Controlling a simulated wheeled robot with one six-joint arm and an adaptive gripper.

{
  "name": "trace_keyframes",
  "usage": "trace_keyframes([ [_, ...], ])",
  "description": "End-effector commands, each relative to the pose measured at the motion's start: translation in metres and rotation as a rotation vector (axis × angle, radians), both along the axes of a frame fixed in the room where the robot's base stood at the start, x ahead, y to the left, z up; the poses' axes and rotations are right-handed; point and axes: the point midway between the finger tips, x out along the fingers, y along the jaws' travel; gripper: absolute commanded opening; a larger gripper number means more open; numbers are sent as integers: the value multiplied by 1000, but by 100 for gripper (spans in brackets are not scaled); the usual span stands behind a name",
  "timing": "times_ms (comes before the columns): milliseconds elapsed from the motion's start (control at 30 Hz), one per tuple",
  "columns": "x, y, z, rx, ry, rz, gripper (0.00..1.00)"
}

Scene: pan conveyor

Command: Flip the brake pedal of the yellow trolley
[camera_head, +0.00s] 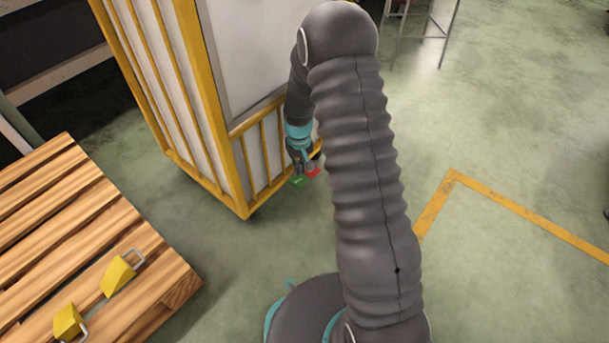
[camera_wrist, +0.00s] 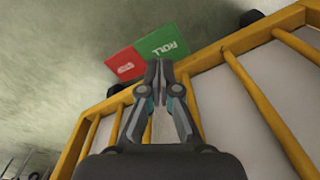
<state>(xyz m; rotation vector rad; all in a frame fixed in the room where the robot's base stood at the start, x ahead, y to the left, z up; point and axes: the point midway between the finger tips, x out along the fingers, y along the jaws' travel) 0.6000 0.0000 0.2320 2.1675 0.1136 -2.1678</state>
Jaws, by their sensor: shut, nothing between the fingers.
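The yellow trolley (camera_head: 236,160) stands left of the middle in the head view, with yellow bars and white panels. Its brake pedal shows as a green half (camera_head: 297,181) and a red half (camera_head: 312,172) low beside its bottom edge.
A wooden pallet (camera_head: 60,215) with two yellow wedges, one (camera_head: 118,277) and another (camera_head: 69,322), lies at the lower left. A yellow floor line (camera_head: 520,213) runs on the right. A metal stand (camera_head: 421,38) is at the top.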

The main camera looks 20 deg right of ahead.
Motion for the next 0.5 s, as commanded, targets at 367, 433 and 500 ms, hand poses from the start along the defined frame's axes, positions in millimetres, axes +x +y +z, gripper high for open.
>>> trace_keyframes([
  [367, 0, 0, -4, 0, 0, 0, 0],
  [433, 0, 0, -5, 0, 0, 0, 0],
  [500, 0, 0, -6, 0, 0, 0, 0],
])
